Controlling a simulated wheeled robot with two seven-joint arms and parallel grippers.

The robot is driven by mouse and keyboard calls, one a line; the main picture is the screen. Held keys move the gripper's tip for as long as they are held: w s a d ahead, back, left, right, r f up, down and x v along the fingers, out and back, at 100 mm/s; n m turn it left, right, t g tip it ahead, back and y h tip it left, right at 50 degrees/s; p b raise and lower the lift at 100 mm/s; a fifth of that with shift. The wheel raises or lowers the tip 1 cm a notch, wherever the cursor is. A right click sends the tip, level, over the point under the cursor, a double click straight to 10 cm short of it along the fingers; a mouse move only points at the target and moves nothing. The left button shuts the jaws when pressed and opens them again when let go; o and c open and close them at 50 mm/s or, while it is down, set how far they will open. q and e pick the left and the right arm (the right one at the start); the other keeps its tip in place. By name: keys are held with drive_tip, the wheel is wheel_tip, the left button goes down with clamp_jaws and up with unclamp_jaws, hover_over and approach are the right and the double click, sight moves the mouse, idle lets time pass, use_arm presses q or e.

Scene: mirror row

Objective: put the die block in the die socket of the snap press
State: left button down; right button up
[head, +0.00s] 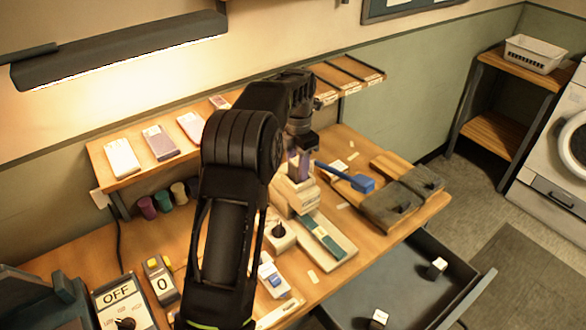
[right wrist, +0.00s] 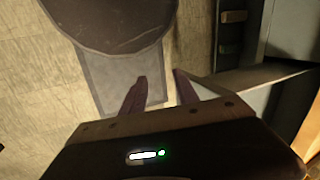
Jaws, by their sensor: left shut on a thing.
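The snap press (head: 296,194) is a pale, cream block-like body on the bench, with a blue lever (head: 350,179) reaching out to the right. My left gripper (head: 299,172) points down at the top of this body, its purple fingers close to it. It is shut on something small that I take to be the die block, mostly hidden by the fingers. The die socket is too small and covered to make out. My right gripper (right wrist: 160,76) is open and empty over the floor in the right wrist view; it is outside the head view.
A board with a green strip (head: 321,237) lies in front of the press. Grey-topped blocks (head: 390,206) stand to its right. An open drawer (head: 400,287) at the front right holds small white-topped blocks (head: 437,266). My left arm covers the middle of the bench.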

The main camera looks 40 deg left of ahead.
use_arm(q)
drive_tip(key=shift+d, duration=0.2)
drive_tip(key=c, duration=1.2)
unclamp_jaws()
drive_tip(key=shift+a+f, duration=0.1)
drive_tip(key=shift+a, duration=0.05)
drive_tip(key=shift+c, duration=0.2)
drive_tip(key=o, duration=0.3)
